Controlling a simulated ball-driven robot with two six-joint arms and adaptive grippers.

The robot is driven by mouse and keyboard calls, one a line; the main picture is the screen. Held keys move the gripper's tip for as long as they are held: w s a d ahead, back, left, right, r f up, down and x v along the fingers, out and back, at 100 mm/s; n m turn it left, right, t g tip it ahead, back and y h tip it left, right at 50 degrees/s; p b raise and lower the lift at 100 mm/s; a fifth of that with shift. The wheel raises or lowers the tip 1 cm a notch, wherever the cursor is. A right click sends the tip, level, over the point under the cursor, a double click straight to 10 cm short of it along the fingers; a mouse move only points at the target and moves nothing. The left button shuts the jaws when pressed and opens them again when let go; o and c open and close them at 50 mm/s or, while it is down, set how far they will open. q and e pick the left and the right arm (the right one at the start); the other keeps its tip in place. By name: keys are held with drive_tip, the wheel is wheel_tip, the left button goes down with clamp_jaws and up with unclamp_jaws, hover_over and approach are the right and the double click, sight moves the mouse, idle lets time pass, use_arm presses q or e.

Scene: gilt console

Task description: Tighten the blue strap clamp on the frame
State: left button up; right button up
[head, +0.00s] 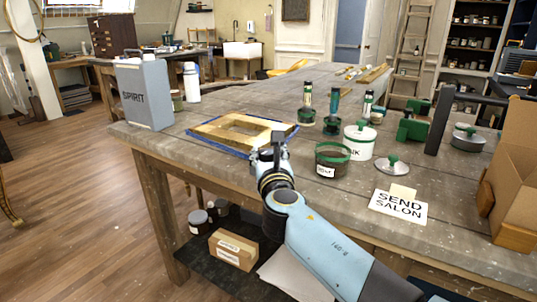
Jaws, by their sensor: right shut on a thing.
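The gilt frame (217,127) lies flat near the left end of the wooden bench, with a rectangular opening in its middle. The blue strap clamp (214,144) runs around its outer edge and shows best along the near left side and far right corner. My right gripper (268,146) is at the frame's near right side, its arm reaching in from the lower right. It is shut on the blue strap clamp; the gripped part is mostly hidden by the fingers. My left gripper is not in view.
A grey SPIRIT can (145,95) stands left of the frame. A dark green-rimmed pot (331,161), a white lidded pot (359,141) and a SEND SALON card (398,206) are right of my gripper. A cardboard box (516,170) stands at the right edge.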

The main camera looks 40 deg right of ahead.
sight(266, 153)
drive_tip(key=shift+w+m+g+h+b, duration=0.1)
drive_tip(key=shift+m+g+h+b, duration=0.25)
drive_tip(key=shift+m+g+h, duration=0.65)
drive_tip(key=shift+h, duration=0.5)
drive_tip(key=shift+r, duration=0.1)
drive_tip(key=o, duration=1.1)
drive_tip(key=shift+o, duration=0.3)
wheel_tip(266, 153, up, 10)
drive_tip(key=shift+a+f, duration=0.1)
